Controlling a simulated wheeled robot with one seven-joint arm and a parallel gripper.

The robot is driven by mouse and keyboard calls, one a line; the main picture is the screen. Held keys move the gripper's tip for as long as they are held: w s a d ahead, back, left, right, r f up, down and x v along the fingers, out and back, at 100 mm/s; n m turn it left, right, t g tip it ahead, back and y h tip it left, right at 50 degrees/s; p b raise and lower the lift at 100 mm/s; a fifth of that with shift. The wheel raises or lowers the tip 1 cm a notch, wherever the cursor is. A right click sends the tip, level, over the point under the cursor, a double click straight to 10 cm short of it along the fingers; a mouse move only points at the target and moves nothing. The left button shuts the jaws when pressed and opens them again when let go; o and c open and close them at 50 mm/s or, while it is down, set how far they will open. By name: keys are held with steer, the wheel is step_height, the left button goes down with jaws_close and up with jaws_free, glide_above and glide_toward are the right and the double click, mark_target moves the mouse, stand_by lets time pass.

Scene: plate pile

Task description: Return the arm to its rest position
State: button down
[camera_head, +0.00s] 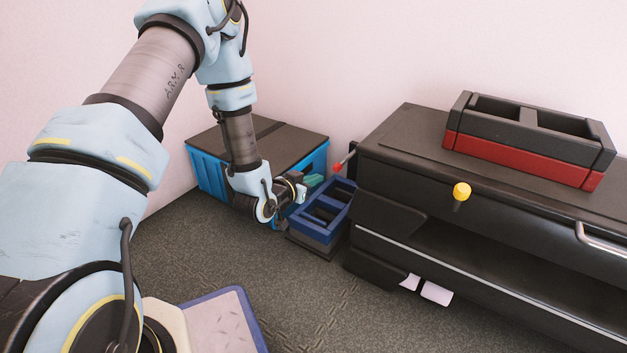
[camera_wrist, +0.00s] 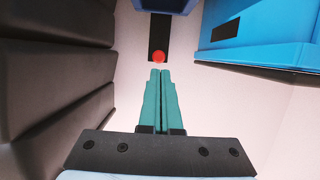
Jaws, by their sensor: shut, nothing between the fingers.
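My arm reaches from the left of the head view down toward the gap between a blue box and a black cabinet. My gripper (camera_head: 314,181) hangs there, just above and beside a blue two-slot tray (camera_head: 341,187). In the wrist view my gripper (camera_wrist: 160,72) shows its two teal fingers pressed together, with nothing between them. A red knob (camera_wrist: 158,57) appears just beyond the fingertips in that view. In the head view a red knob (camera_head: 337,167) sits on a thin rod at the cabinet's left end.
The blue box (camera_head: 206,172) with a dark lid stands behind my gripper. The black cabinet (camera_head: 400,145) fills the right and carries a red and black tray (camera_head: 520,158). A yellow knob (camera_head: 461,191) sticks out of its front.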

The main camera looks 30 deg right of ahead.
steer(key=shift+a, duration=0.1)
stand_by(0.4)
steer(key=w+a+r+n+y+p, duration=0.25)
steer(key=a+r+y+p, duration=0.2)
steer(key=a+r, duration=0.45)
steer(key=w+a+r+n+y+p, duration=0.2)
steer(key=w+a+r+y+p, duration=0.4)
steer(key=a, duration=0.5)
steer(key=s+a+r+n+g+y+p, duration=0.2)
steer(key=s+a+r+n+g+p, duration=0.45)
steer(key=s+a+r, duration=1.15)
step_height(320, 180, up, 37)
steer(key=w+a+t+p, duration=0.1)
steer(key=p, duration=3.7)
